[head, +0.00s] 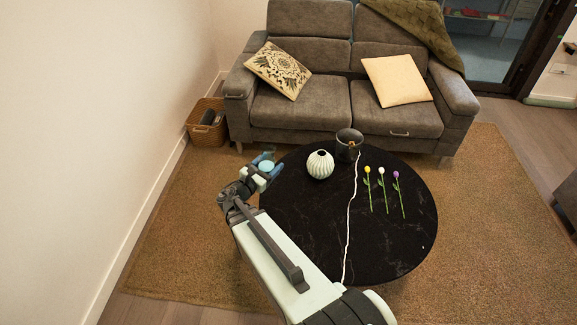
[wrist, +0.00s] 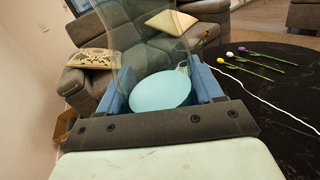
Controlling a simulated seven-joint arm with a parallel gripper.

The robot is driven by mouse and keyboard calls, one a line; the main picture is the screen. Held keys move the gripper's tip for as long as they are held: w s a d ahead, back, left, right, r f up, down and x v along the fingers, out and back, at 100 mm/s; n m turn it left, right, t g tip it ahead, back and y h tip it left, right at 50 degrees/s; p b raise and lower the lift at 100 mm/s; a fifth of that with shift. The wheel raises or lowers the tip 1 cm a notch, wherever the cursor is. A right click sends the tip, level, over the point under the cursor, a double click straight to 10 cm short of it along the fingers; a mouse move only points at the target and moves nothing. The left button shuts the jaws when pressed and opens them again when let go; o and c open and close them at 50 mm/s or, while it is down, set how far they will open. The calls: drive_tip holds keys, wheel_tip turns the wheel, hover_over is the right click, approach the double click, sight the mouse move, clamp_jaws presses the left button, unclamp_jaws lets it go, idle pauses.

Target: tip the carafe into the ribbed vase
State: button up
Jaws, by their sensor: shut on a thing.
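The carafe is clear glass with light blue inside; it shows between my gripper's blue fingers in the wrist view (wrist: 160,92) and small in the head view (head: 267,166). My gripper (head: 264,168) is shut on the carafe, at the left edge of the round black table. It also shows in the wrist view (wrist: 163,96). The carafe looks roughly upright, its clear upper part rising beyond the fingers in the wrist view. The white ribbed vase (head: 320,164) stands upright on the table, to the right of my gripper and apart from it. The vase's inside is not visible.
The black table (head: 300,230) has a dark pot (head: 349,145) right of the vase. A white cord (head: 350,215) crosses it. Three flowers, yellow (head: 368,190), white (head: 383,190) and purple (head: 399,193), lie at right. A grey sofa (head: 310,103) stands behind.

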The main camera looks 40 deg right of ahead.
drive_tip(key=w+a+r+n+t+y, duration=0.1)
drive_tip(key=w+a+r+t, duration=0.2)
drive_tip(key=a, duration=0.5)
drive_tip(key=w+a+r+n+t+y, duration=0.1)
drive_tip(key=w+a+r, duration=0.1)
drive_tip(key=w+a, duration=0.5)
drive_tip(key=w+d+f+m+g+h, duration=0.1)
drive_tip(key=w+d+f, duration=0.25)
drive_tip(key=d, duration=0.65)
drive_tip(key=w+d+f+m+g, duration=0.1)
drive_tip(key=w+d+f, duration=0.3)
drive_tip(key=d, duration=0.6)
drive_tip(key=s+d+f, duration=0.1)
drive_tip(key=d+f, duration=0.2)
drive_tip(key=d, duration=0.6)
drive_tip(key=s+d+f+m+g, duration=0.1)
drive_tip(key=d+f, duration=0.3)
drive_tip(key=d, duration=0.5)
drive_tip(key=s+d+f+m+g+h, duration=0.1)
drive_tip(key=s+d+f, duration=0.2)
drive_tip(key=d, duration=0.6)
drive_tip(key=shift+s+d+f, duration=0.25)
drive_tip(key=shift+f, duration=0.45)
